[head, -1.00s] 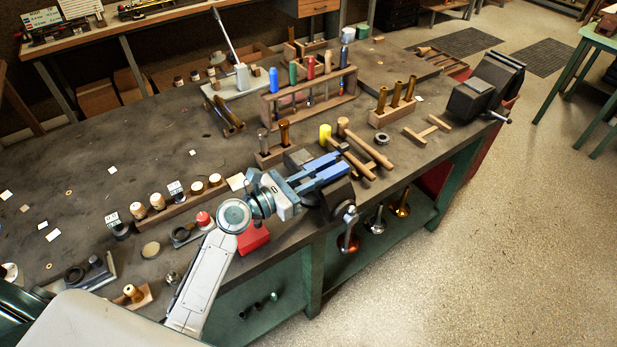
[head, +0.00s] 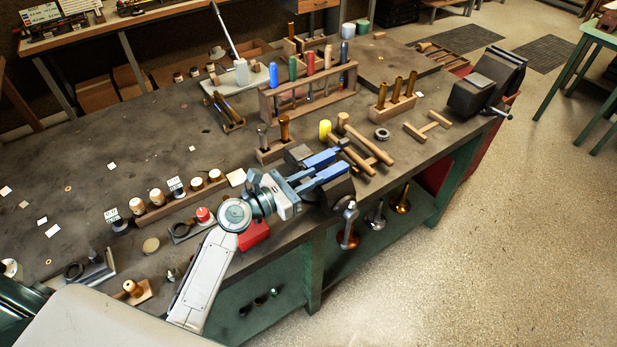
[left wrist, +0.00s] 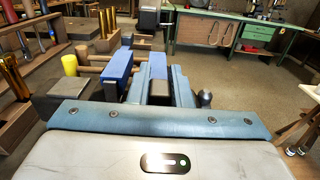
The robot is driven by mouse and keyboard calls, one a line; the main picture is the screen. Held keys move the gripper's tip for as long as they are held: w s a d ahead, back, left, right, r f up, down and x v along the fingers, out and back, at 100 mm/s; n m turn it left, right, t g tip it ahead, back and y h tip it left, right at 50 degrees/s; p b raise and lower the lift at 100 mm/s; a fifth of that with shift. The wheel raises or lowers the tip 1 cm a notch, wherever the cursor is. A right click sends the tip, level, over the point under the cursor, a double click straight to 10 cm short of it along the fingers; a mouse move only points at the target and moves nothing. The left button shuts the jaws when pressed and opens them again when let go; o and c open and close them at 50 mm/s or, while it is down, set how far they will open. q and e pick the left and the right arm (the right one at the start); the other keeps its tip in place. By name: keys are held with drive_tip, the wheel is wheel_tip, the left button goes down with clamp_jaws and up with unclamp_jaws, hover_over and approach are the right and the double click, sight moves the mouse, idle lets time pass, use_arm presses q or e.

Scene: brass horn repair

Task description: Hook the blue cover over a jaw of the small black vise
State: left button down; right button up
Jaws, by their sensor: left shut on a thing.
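The small black vise (head: 336,192) stands at the bench's front edge, its round handle (head: 350,212) hanging in front. My left gripper (head: 308,178) lies over it, pointing right and away. It is shut on a blue cover (head: 328,174), also between the fingers in the left wrist view (left wrist: 157,67). A second blue piece (head: 322,157) is beside it and looks parallel; it shows left of the fingers in the left wrist view (left wrist: 117,76). The gripper and covers hide most of the jaws. I cannot tell whether the held cover touches a jaw. My right gripper is not in view.
Wooden mallets (head: 362,148) and a yellow-headed tool (head: 325,130) lie just behind the vise. A tool rack (head: 312,92) stands farther back. A red block (head: 254,234) is below my left wrist. A larger vise (head: 485,85) is at the far right end.

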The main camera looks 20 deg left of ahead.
use_arm(q)
drive_tip(key=shift+p, duration=0.5)
idle(0.8)
drive_tip(key=c, duration=1.3)
unclamp_jaws()
drive_tip(key=shift+o, duration=0.2)
drive_tip(key=b+v, duration=0.4)
drive_tip(key=v, duration=0.6)
drive_tip(key=shift+s+a, duration=0.25)
drive_tip(key=shift+s, duration=0.05)
